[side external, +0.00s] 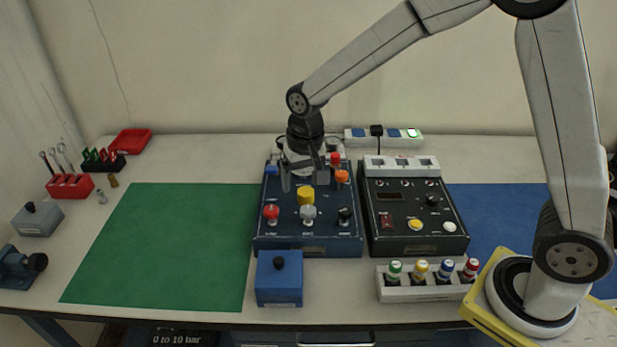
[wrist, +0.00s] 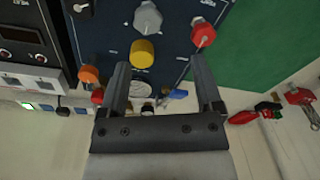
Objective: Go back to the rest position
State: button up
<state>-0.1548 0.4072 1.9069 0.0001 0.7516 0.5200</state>
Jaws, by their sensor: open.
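My gripper (side external: 305,180) is open and empty. In the side view it points down over the back part of a dark blue panel (side external: 263,232) that carries several coloured knobs. A yellow knob (side external: 306,196), a red knob (side external: 271,212), a grey knob (side external: 308,213) and an orange knob (side external: 342,176) show on the panel. In the wrist view the two fingers of my gripper (wrist: 160,80) stand apart, with the yellow knob (wrist: 143,53) and a blue lever (wrist: 177,94) showing between them. I cannot tell whether a finger touches anything.
A black control box (side external: 386,235) stands right of the panel, a power strip (side external: 400,138) behind it. A blue box (side external: 279,285) and a rack of coloured-cap bottles (side external: 420,295) are in front. A green mat (side external: 165,245) on the left is clear; red tool holders (side external: 70,187) lie beyond it.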

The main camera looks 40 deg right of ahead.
jog(key=s+d+f+n+t, duration=0.1)
jog(key=s+d+n, duration=0.1)
jog(key=s, duration=0.5)
jog(key=s+d+f+n, duration=0.1)
jog(key=s+d, duration=0.3)
jog(key=s, duration=0.4)
jog(key=shift+d+n+t, duration=0.35)
jog(key=shift+n+t, duration=0.05)
jog(key=shift+n, duration=0.2)
